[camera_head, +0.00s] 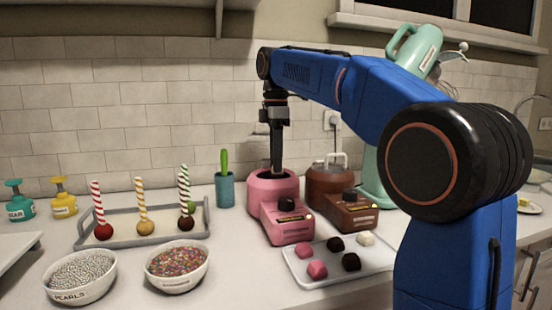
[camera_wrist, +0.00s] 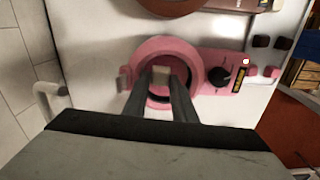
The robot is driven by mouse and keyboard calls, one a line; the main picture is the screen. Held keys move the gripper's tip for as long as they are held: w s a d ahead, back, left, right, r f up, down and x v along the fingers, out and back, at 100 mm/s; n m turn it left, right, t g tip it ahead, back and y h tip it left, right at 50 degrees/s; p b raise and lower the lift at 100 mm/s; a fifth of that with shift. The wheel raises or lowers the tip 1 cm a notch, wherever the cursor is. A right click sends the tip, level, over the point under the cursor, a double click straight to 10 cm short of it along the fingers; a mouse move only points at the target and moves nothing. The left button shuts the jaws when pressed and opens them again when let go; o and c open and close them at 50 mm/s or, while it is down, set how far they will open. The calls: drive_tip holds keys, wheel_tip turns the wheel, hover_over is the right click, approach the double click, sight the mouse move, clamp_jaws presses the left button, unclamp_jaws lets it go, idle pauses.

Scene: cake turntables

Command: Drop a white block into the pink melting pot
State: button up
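The pink melting pot (camera_head: 272,190) stands on the counter with its round opening facing up. In the wrist view its pink rim (camera_wrist: 200,62) surrounds my fingertips. My gripper (camera_head: 277,168) points straight down at the pot's opening, with its tips at or just inside the mouth. In the wrist view the fingers of my gripper (camera_wrist: 160,84) are close together on a small pale block (camera_wrist: 161,74), which looks white. The block is hidden in the head view. Another white block (camera_head: 366,238) lies on the white tray (camera_head: 303,275).
Pink and dark blocks share the tray in front of the pot. A brown melting pot (camera_head: 333,186) stands close on the right. A teal cup (camera_head: 226,190) is left of the pink pot. Bowls of pearls (camera_head: 80,290) and sprinkles (camera_head: 178,283) stand at the front left.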

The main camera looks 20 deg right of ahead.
drive_tip(key=o, duration=0.4)
drive_tip(key=shift+c, duration=0.2)
drive_tip(key=shift+r, duration=0.15)
wheel_tip(320, 180, up, 7)
drive_tip(key=shift+s+r, duration=0.1)
